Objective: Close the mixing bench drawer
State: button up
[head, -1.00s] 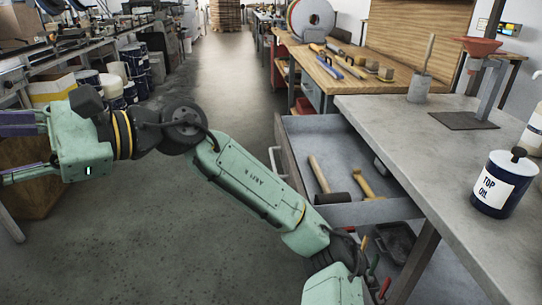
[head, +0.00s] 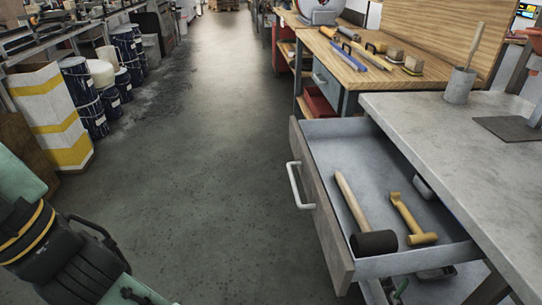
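The mixing bench drawer (head: 318,205) stands pulled out to the left from under the grey bench top (head: 430,125). Its wooden front has a pale bar handle (head: 296,186) facing the aisle. Inside lie a black-headed mallet (head: 362,220), a yellow tool (head: 409,220) and a grey cylindrical item (head: 424,188) partly under the bench top. My gripper is out of the frame. Only part of my green and black arm shows at the lower left, apart from the drawer.
The aisle floor (head: 215,150) left of the drawer is clear. A striped box (head: 52,115) and several dark cans stand at the left. A wooden workbench (head: 345,70) with tools is beyond the drawer. A grey pot (head: 459,86) stands on the bench top.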

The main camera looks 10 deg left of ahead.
aim_at(371, 165)
jog(key=i+j+z, duration=0.2)
jog(key=z, duration=0.2)
jog(key=i+j+z, duration=0.15)
jog(key=z, duration=0.2)
jog(key=i+j+z, duration=0.1)
jog(key=j+z, duration=0.3)
